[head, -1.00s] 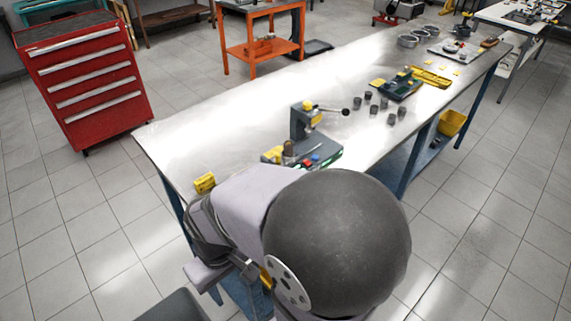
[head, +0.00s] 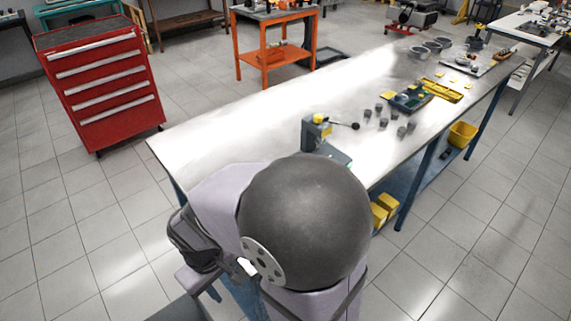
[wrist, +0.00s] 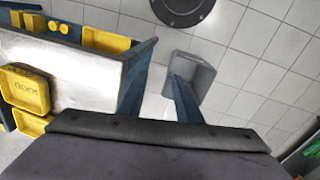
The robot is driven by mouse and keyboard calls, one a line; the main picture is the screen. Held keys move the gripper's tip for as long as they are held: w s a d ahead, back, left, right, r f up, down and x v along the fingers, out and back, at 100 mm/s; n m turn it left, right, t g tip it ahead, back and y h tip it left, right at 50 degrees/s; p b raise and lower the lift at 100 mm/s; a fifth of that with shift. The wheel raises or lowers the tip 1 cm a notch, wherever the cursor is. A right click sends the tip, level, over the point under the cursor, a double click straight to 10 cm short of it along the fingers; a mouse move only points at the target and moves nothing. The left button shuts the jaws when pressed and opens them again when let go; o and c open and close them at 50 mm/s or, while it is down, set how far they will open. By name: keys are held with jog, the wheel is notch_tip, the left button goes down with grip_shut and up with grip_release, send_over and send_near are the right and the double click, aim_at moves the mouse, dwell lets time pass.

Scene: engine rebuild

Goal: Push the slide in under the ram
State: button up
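The press (head: 308,135) stands on the near part of the bench. It has a grey column, a yellow cap and a lever with a black knob (head: 355,126). Only a strip of its green base (head: 338,157) shows. I cannot make out the slide or the space under the ram, because my arm's big dark ball joint and pale link cover the lower press. The press is not seen there.
Several small dark cylinders (head: 383,122), a green tray (head: 410,99) and a yellow tray (head: 441,89) lie farther along the bench (head: 230,130). The bench's left part is bare. Yellow bins (head: 384,208) sit below. The wrist view shows a yellow bin (wrist: 28,92).

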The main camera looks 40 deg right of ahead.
jog(key=w+d+r+n+h+p, duration=0.1)
jog(key=d+n, duration=0.1)
jog(key=d, duration=0.1)
jog(key=w+d+r+n+h+p, duration=0.1)
jog(key=d+r+n+h, duration=0.1)
jog(key=d+n, duration=0.1)
jog(key=w+d+r+n+h+p, duration=0.1)
jog(key=w+d+n, duration=0.1)
jog(key=d, duration=0.1)
jog(key=shift+r+n+g+h, duration=0.3)
jog(key=shift+r+n, duration=0.1)
jog(key=w+d+r+n+t+h+p, duration=0.2)
jog(key=w+d+r+n+h+p, duration=0.3)
jog(key=w+d+r+n, duration=0.5)
jog(key=d+f+b, duration=0.1)
jog(key=d+f, duration=0.1)
jog(key=w+d+f+h+b, duration=0.1)
jog(key=d+f, duration=0.1)
jog(key=f, duration=0.1)
jog(key=w+d+f+h+b, duration=0.1)
jog(key=f, duration=0.1)
jog(key=shift+d+f+n+b, duration=0.3)
jog(key=shift+d+f+b, duration=0.05)
jog(key=shift+d, duration=0.05)
jog(key=shift+p+x, duration=1.25)
jog(key=shift+x, duration=2.65)
jog(key=shift+r, duration=0.1)
jog(key=shift+c, duration=0.6)
